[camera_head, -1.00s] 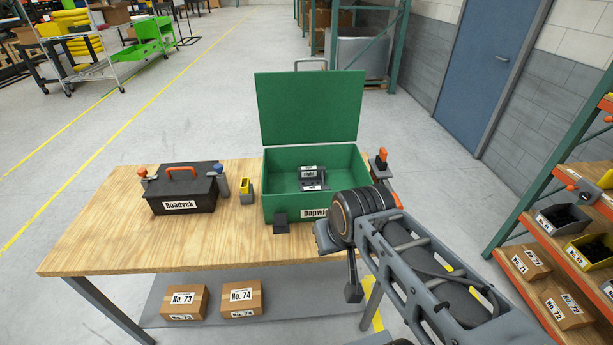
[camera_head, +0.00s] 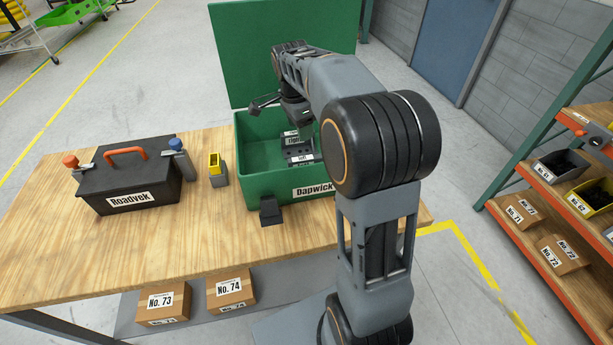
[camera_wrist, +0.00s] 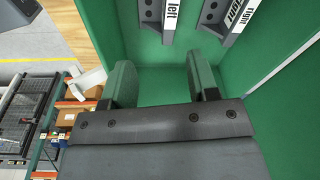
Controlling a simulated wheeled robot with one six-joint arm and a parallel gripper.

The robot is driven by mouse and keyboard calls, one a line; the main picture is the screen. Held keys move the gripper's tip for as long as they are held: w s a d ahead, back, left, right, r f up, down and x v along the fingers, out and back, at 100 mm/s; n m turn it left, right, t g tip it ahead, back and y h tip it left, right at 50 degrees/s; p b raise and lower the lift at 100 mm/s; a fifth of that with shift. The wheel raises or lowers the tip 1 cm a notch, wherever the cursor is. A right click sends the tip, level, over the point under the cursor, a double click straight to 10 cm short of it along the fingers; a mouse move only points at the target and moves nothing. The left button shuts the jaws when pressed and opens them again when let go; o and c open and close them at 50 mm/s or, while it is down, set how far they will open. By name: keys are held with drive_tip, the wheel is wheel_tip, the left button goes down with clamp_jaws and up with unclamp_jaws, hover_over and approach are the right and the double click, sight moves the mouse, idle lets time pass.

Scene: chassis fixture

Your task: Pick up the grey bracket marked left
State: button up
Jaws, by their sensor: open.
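The grey bracket marked left (camera_head: 300,158) lies inside the green Dapwick toolbox (camera_head: 268,189), in front of the grey bracket marked right (camera_head: 291,139). In the wrist view the left bracket (camera_wrist: 155,14) is at the top, partly cut off, with the right bracket (camera_wrist: 224,16) beside it. My gripper (camera_wrist: 160,75) is open and empty. Its two fingers stand apart over the bare green inside of the box, short of the left bracket in the picture. In the head view my arm reaches over the box and its fingertips are hard to make out.
The box's raised lid (camera_head: 240,55) stands behind my arm. A black Roadvek toolbox (camera_head: 128,185) and a small yellow-and-grey item (camera_head: 217,170) stand left of the green box on the wooden table (camera_head: 60,250). A shelf rack (camera_head: 545,215) is at the right.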

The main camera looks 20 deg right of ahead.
sight(306, 158)
drive_tip(key=f+m, duration=0.1)
drive_tip(key=f, duration=0.2)
drive_tip(key=w+d+f+m, duration=0.1)
drive_tip(key=f, duration=0.3)
drive_tip(key=w+d+f+b, duration=0.1)
drive_tip(key=f, duration=0.2)
drive_tip(key=shift+w+d+f+m+g, duration=0.2)
drive_tip(key=shift+f+m+g, duration=0.15)
drive_tip(key=shift+m+g, duration=0.05)
drive_tip(key=shift+s+d+f+p, duration=0.1)
drive_tip(key=shift+d+f+p, duration=0.1)
drive_tip(key=shift+f, duration=1.4)
drive_tip(key=shift+s+d+f+p, duration=0.1)
drive_tip(key=shift+d+f+p, duration=0.05)
drive_tip(key=shift+f, duration=1.4)
drive_tip(key=shift+c, duration=0.4)
drive_tip(key=shift+w, duration=0.1)
clamp_jaws()
